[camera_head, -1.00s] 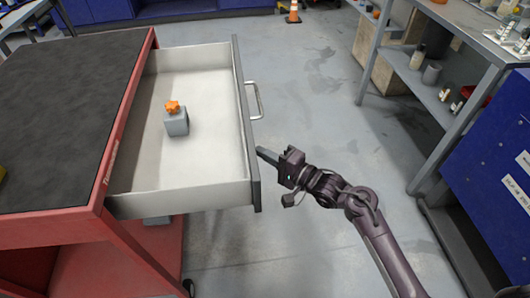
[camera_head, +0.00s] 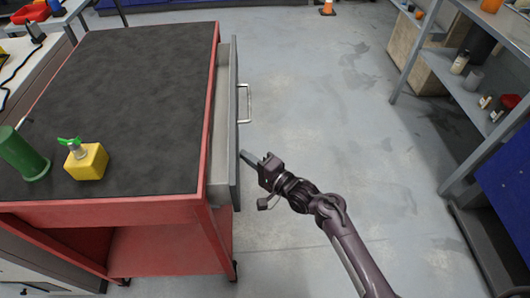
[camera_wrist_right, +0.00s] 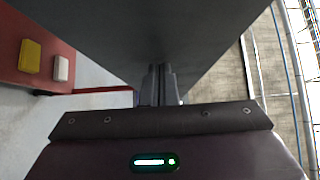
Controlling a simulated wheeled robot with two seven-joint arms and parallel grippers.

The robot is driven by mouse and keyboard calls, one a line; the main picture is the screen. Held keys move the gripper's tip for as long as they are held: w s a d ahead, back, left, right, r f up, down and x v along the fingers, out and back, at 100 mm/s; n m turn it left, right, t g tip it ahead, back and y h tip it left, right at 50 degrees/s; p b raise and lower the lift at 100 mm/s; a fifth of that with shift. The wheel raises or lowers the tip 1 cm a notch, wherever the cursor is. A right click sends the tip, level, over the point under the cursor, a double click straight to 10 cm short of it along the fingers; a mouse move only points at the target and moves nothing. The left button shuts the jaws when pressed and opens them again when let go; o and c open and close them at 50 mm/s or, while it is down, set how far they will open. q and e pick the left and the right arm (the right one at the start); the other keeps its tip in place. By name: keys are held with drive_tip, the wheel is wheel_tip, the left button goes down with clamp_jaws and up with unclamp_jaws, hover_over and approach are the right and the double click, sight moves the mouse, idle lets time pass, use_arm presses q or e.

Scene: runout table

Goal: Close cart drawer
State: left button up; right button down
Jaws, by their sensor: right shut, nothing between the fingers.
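The red cart (camera_head: 211,110) with a black mat on top stands at the left in the head view. Its drawer (camera_head: 234,130) sticks out only a little on the right side, showing a narrow strip of pale interior. The drawer handle (camera_head: 246,103) is a metal bar on the grey front. My right gripper (camera_head: 248,158) is shut and empty, its fingertips at the drawer front, nearer to me than the handle. In the right wrist view, the shut fingers (camera_wrist_right: 158,85) point at the grey drawer front (camera_wrist_right: 130,40) and seem to touch it. My left gripper is out of view.
A shelf unit (camera_head: 440,75) with several containers stands at the right. An orange cone (camera_head: 327,8) is far back. The floor between is clear.

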sight(225, 171)
drive_tip(key=a, duration=0.7)
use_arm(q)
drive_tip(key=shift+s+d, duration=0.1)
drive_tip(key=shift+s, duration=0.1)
use_arm(e)
drive_tip(key=shift+a, duration=0.1)
drive_tip(key=shift+a+r, duration=0.1)
drive_tip(key=shift+r, duration=0.05)
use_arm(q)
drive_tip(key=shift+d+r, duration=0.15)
